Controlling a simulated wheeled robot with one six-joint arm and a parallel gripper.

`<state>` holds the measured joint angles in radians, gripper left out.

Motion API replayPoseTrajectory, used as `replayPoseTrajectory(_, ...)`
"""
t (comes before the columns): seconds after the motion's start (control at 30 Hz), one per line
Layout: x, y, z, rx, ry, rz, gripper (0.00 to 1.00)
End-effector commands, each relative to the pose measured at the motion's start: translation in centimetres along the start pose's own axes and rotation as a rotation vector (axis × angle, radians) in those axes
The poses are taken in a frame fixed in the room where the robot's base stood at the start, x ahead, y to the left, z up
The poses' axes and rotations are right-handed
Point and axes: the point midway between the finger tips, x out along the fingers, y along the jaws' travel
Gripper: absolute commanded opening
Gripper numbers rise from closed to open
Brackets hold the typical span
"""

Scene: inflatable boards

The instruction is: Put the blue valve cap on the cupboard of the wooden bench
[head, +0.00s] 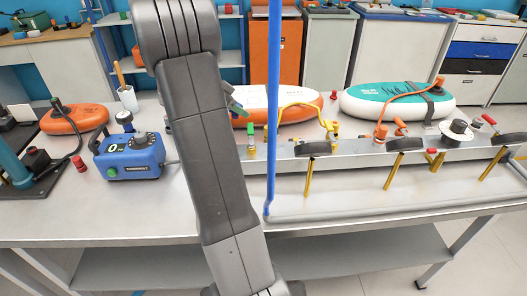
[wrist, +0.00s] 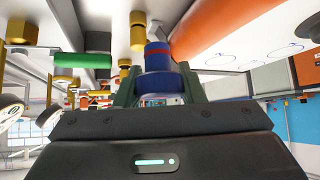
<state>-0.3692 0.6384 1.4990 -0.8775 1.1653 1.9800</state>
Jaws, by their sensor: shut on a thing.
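In the wrist view my gripper (wrist: 158,90) is shut on the blue valve cap (wrist: 158,62), a short stepped blue cylinder with a thin red ring. The cap sits between the green fingers. In the head view my arm hides the cap and most of the gripper; only a small green part shows beside the arm. The wooden bench (head: 38,36) stands at the far upper left, with a pale body (head: 40,65) under its wooden top. I cannot make out the cupboard clearly.
The metal table (head: 110,215) in front carries a blue pump box (head: 130,158), an orange float (head: 75,119), two inflatable boards (head: 275,103) (head: 390,102) and a rail with several brass fittings. A blue upright post (head: 272,110) stands right of my arm.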

Motion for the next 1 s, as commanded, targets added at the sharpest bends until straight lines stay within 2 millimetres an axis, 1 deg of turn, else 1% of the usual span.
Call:
replayPoseTrajectory(0.03,0.5,0.0,0.5,0.0,0.0,-0.001,0.14)
replayPoseTrajectory(0.17,1.4,0.0,1.4,-0.003,0.0,0.002,0.14)
replayPoseTrajectory(0.4,4.3,0.1,4.3,-0.003,0.0,0.003,0.14)
replayPoseTrajectory(0.63,5.6,0.0,5.6,-0.002,0.0,0.001,0.14)
replayPoseTrajectory(0.8,7.3,0.1,7.3,-0.004,0.0,0.003,0.14)
replayPoseTrajectory(1.0,7.6,0.0,7.6,0.001,0.0,-0.001,0.14)
